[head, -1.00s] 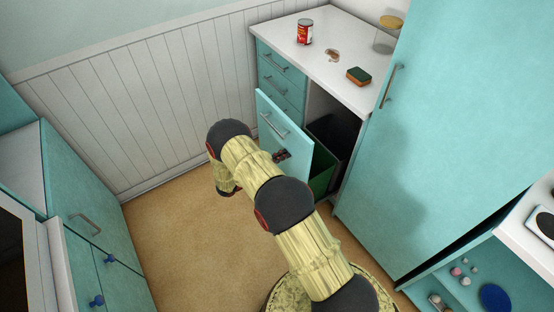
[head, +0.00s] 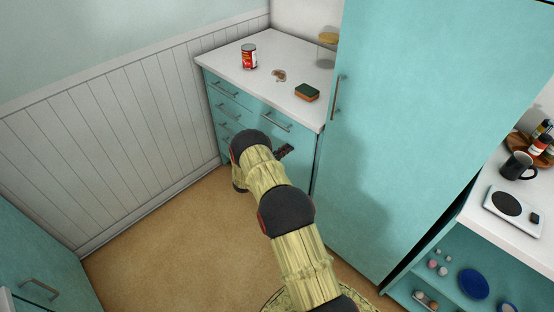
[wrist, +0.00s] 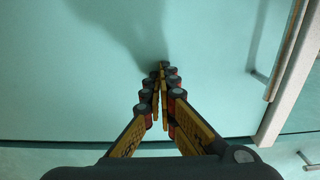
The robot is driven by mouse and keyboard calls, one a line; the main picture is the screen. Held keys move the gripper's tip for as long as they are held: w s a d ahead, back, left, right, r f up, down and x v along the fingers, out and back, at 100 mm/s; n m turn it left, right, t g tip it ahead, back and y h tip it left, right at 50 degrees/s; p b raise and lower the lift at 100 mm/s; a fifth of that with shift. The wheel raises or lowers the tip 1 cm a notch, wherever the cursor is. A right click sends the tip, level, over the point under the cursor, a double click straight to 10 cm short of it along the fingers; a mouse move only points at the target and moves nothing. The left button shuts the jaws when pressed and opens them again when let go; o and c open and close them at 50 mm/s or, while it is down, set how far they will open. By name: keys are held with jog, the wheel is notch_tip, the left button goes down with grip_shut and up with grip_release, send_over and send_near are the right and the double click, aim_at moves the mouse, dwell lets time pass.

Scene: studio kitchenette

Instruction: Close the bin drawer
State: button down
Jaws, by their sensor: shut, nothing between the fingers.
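The bin drawer's teal front (head: 298,146), with a bar handle (head: 276,121) near its top, sits under the right part of the white counter. In the head view it looks flush with the cabinet, with no gap or bin showing; its lower part is hidden by my arm. My gripper (head: 286,151) is at this front, below the handle. In the wrist view, my gripper (wrist: 162,72) is shut and empty, its fingertips against or very near a plain teal panel (wrist: 90,70). I cannot tell whether they touch.
Smaller drawers (head: 226,105) are left of the bin drawer. A can (head: 249,57) and a sponge (head: 307,92) stand on the counter (head: 225,62). A tall teal cabinet (head: 420,110) rises close on the right. The floor (head: 190,235) to the left is clear.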

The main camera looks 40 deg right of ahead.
jog(key=d, duration=0.3)
jog(key=shift+r, duration=0.1)
dwell(0.3)
jog(key=a+p, duration=0.3)
jog(key=a, duration=1.1)
jog(key=shift+s, duration=0.2)
jog(key=shift+a, duration=0.1)
